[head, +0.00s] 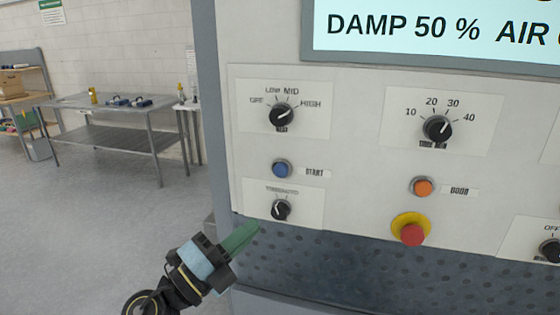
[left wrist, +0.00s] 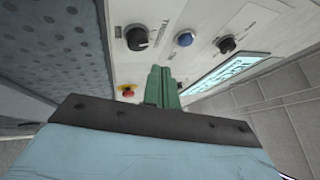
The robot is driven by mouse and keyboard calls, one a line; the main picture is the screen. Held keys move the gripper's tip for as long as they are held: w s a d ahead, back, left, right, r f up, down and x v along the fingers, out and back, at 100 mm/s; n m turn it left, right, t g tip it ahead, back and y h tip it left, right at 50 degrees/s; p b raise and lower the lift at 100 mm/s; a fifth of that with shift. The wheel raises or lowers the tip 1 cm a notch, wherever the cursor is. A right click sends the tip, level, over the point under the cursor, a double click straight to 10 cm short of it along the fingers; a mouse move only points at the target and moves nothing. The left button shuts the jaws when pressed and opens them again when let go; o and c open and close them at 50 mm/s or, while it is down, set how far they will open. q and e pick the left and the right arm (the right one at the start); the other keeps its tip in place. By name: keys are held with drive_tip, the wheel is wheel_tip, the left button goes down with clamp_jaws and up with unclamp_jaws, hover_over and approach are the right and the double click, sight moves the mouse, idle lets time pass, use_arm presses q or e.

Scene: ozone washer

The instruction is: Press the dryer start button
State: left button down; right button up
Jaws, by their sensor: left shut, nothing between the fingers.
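The blue start button (head: 282,169) sits on the panel beside a label reading START, between an upper knob (head: 281,116) and a lower knob (head: 281,210). The blue button also shows in the left wrist view (left wrist: 183,40), beyond the fingertips. My left gripper (head: 249,229) is shut and empty, with its green fingers pointing up toward the panel, below and left of the lower knob in the head view. Its shut fingers also show in the left wrist view (left wrist: 162,70). The fingertips appear apart from the button. My right gripper is not in view.
An orange button (head: 423,187) and a red emergency button on a yellow base (head: 412,233) are on the panel to the right. A timer knob (head: 438,128) is above them. A display (head: 440,30) is at the top. A metal table (head: 110,105) stands at the back left, with open floor before it.

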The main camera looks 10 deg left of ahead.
use_arm(q)
drive_tip(key=s+d+r+m+g+h, duration=0.1)
drive_tip(key=s+d+r+m+h, duration=0.1)
drive_tip(key=r, duration=0.5)
drive_tip(key=s+m+h, duration=0.1)
drive_tip(key=s+m, duration=0.1)
drive_tip(key=shift+d+r+m+h+p, duration=0.25)
drive_tip(key=shift+r+m+h+p, duration=0.05)
drive_tip(key=shift+r+p, duration=0.05)
drive_tip(key=b, duration=0.2)
approach(281, 170)
drive_tip(key=shift+w+d+r, duration=0.4)
drive_tip(key=shift+d+r, duration=0.15)
drive_tip(key=shift+d, duration=0.25)
drive_tip(key=shift+w+d+r, duration=0.45)
drive_tip(key=shift+d+r, duration=0.15)
drive_tip(key=shift+d, duration=0.15)
drive_tip(key=shift+w+d+r, duration=0.4)
drive_tip(key=shift+d+r, duration=0.15)
drive_tip(key=shift+d, duration=0.25)
drive_tip(key=shift+w, duration=0.1)
drive_tip(key=shift+w, duration=0.35)
